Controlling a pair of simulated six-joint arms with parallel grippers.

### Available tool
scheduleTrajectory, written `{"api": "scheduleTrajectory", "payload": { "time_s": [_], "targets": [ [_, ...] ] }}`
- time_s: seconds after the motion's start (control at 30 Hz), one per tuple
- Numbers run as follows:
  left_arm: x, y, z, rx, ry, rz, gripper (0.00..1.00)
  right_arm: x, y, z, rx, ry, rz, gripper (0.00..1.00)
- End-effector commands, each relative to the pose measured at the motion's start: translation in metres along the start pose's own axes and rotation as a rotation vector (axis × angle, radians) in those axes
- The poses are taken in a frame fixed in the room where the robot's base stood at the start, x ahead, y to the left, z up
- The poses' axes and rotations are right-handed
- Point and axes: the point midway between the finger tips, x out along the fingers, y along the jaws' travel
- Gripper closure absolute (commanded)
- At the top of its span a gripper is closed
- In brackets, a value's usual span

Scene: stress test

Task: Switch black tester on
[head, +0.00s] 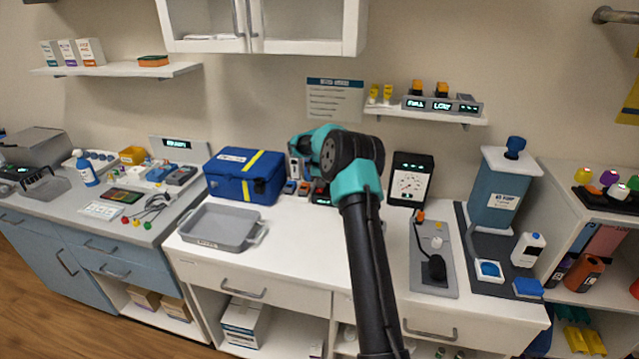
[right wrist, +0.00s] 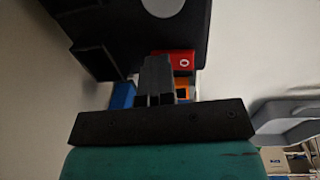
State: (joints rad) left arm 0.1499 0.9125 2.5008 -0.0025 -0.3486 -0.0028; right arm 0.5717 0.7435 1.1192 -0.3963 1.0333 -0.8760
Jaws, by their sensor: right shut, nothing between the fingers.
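A black tester (head: 321,199) with a small green display stands at the back of the white counter, partly hidden by my right arm. In the right wrist view a black housing (right wrist: 110,30) with a pale round part fills the top. A red rocker switch (right wrist: 175,62) with a white ring mark shows beside it, partly behind my fingers. My right gripper (head: 297,172) is above the back of the counter, left of the tester. Its fingers (right wrist: 155,80) are shut and empty, close to the red switch; contact cannot be told. My left gripper is not in view.
Small blue and orange devices (head: 290,187) stand just left of the tester. A blue case (head: 245,177) and grey tray (head: 217,228) are further left. The counter front is mostly clear.

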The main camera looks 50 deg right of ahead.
Motion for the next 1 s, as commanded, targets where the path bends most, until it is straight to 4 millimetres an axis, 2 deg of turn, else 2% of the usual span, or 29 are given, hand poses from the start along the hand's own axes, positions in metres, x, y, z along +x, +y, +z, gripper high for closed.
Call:
{"api": "scheduleTrajectory", "payload": {
  "time_s": [0.33,0.77,1.0],
  "targets": [
    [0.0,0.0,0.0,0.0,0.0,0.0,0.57,-0.002,-0.014,0.0,-0.003,-0.004,-0.008,1.0],
    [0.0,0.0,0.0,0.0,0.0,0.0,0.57,-0.004,-0.015,0.0,-0.001,-0.002,-0.005,1.0],
    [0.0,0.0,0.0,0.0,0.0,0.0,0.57,-0.021,-0.016,-0.001,-0.001,-0.001,-0.003,1.0]
  ]
}}
